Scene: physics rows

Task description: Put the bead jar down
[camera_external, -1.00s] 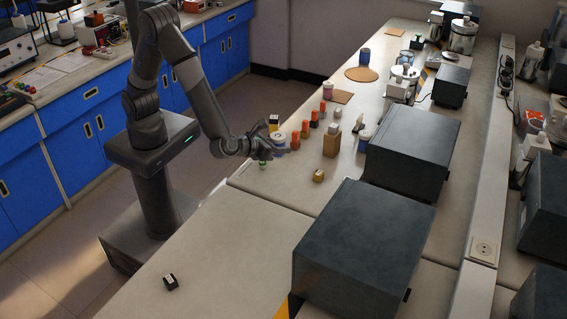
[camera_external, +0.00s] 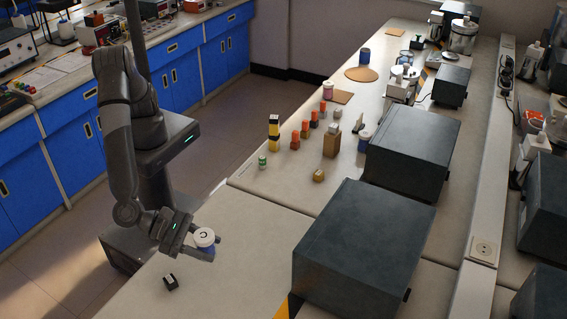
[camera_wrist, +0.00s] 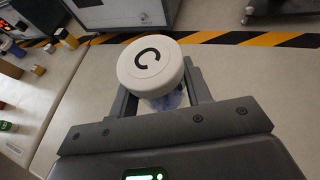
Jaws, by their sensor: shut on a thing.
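The bead jar (camera_external: 205,240) has a white lid marked with a dark letter C and a clear body with blue contents. It also shows in the wrist view (camera_wrist: 151,66), upright between the fingers. My gripper (camera_external: 207,254) is shut on the jar's body, over the near part of the bench. In the external view the jar is close above the bench top (camera_external: 240,285); I cannot tell whether its base touches it. The fingers hide part of the jar's lower body.
A small black-and-white block (camera_external: 170,282) lies just left of the gripper. A large dark box (camera_external: 365,240) stands to the right. Several stacked blocks (camera_external: 274,132), a small green bottle (camera_external: 262,162) and a yellow block (camera_external: 318,175) stand farther back. Bare bench lies between gripper and box.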

